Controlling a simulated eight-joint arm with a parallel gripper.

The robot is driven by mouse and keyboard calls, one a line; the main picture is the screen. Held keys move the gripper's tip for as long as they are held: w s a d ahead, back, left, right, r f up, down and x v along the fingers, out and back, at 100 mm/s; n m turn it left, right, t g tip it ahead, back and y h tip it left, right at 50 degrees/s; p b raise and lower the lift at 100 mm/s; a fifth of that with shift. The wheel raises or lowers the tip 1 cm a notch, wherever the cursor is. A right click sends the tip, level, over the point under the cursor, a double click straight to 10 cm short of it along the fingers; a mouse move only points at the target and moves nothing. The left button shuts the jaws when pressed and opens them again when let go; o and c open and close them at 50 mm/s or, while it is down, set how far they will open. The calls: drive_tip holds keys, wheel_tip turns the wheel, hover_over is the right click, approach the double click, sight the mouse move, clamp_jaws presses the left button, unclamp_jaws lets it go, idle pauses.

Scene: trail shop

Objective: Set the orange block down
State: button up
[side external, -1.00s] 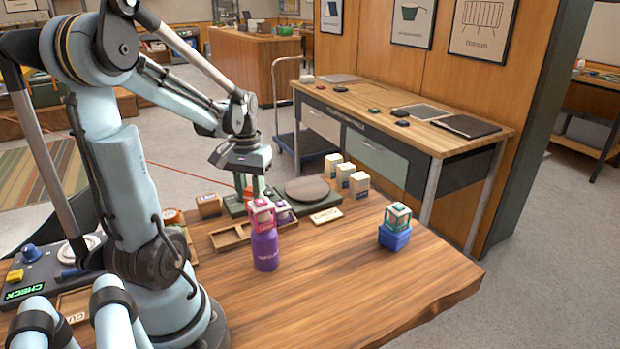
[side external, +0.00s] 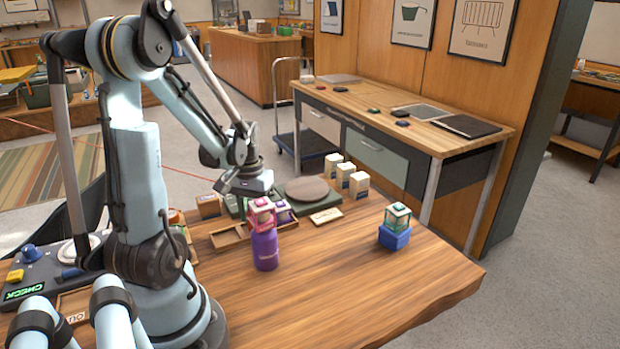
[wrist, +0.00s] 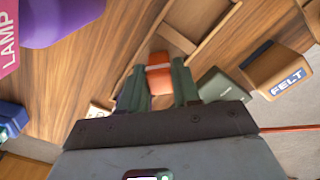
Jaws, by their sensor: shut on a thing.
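The orange block (wrist: 160,82) is held between the two dark green fingers of my gripper (wrist: 157,68) in the wrist view. My gripper is shut on it. Wooden rails of an open tray (wrist: 205,28) show just beyond the block. I cannot tell whether the block touches the tray or the table. In the side view, my gripper (side external: 246,184) is over the table behind the pink-framed lantern and the tray (side external: 231,245). The block cannot be made out there.
The purple bottle (side external: 265,252) with the pink-framed lantern (side external: 261,214) on top stands near the tray. A FELT box (wrist: 275,70) and a green thing (wrist: 222,86) are close on the wrist view's right. The table's right front is clear.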

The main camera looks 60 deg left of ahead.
drive_tip(key=shift+f, duration=0.1)
drive_tip(key=o, duration=1)
drive_tip(key=shift+o, duration=0.2)
wheel_tip(320, 180, up, 12)
drive_tip(key=w+d+m+t, duration=0.3)
drive_tip(key=d+m, duration=0.1)
drive_tip(key=d, duration=0.7)
drive_tip(key=w+d+m+t, duration=0.4)
drive_tip(key=d+m, duration=0.1)
drive_tip(key=d, duration=0.6)
drive_tip(key=shift+w+d+f, duration=0.25)
drive_tip(key=shift+d+f, duration=0.05)
drive_tip(key=shift+f, duration=0.15)
